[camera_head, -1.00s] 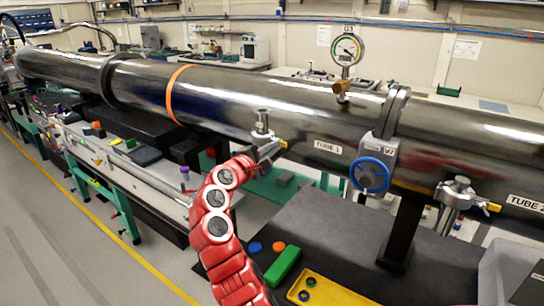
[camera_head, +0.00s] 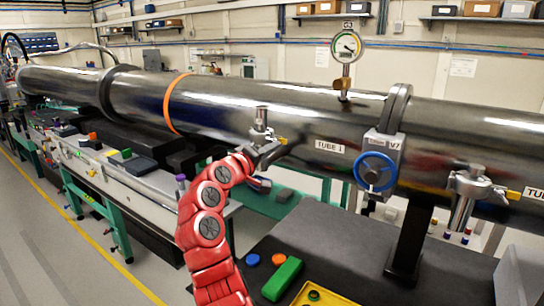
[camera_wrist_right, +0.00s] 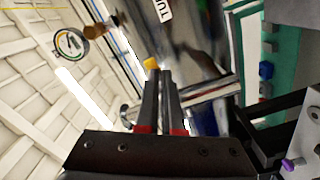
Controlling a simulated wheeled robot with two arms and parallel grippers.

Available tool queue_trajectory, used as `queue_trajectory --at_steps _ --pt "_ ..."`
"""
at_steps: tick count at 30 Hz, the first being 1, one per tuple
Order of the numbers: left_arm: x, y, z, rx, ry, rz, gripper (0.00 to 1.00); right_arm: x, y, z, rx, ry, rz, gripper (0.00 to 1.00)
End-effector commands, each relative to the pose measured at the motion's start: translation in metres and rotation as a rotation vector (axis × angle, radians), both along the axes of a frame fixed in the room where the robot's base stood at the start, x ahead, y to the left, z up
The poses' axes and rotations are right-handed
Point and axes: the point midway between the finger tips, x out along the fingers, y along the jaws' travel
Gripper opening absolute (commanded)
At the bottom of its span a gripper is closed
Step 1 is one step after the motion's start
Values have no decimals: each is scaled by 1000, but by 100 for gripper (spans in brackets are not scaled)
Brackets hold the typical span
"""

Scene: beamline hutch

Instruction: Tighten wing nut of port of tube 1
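Tube 1 (camera_head: 240,100) is the long shiny metal pipe with a "TUBE 1" label (camera_head: 330,147). Its port (camera_head: 261,124) is a small metal fitting on the near side, left of the label. The yellow wing nut (camera_head: 283,141) shows at the right of the port, and in the wrist view (camera_wrist_right: 152,63) at the fingertips. My right gripper (camera_head: 266,154), at the end of the red arm, is at the port. In the wrist view its dark fingers (camera_wrist_right: 160,76) are close together and appear shut on the wing nut; the contact is partly hidden. My left gripper is out of view.
A valve with a blue handwheel (camera_head: 375,171) and a gauge (camera_head: 346,47) stand right of the port. Another port with a yellow wing nut (camera_head: 470,190) is farther right. Below is a dark bench (camera_head: 340,240) with a green block (camera_head: 282,279) and a yellow tray (camera_head: 300,300).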

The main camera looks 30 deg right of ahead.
Motion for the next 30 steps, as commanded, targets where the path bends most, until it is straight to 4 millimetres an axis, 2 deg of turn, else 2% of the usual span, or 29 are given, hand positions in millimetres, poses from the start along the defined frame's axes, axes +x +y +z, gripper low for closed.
queue_trajectory --at_steps 1,7,24,27,30 --pt "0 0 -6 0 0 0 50 0 0 -6 13 -16 -1 0" --pt "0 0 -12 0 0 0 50 1 0 -6 41 -82 -3 0" --pt "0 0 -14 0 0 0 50 1 0 -6 53 -111 -3 0" --pt "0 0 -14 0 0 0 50 1 0 -5 53 -112 -3 18" --pt "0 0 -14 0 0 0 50 1 0 -4 52 -113 -2 18"
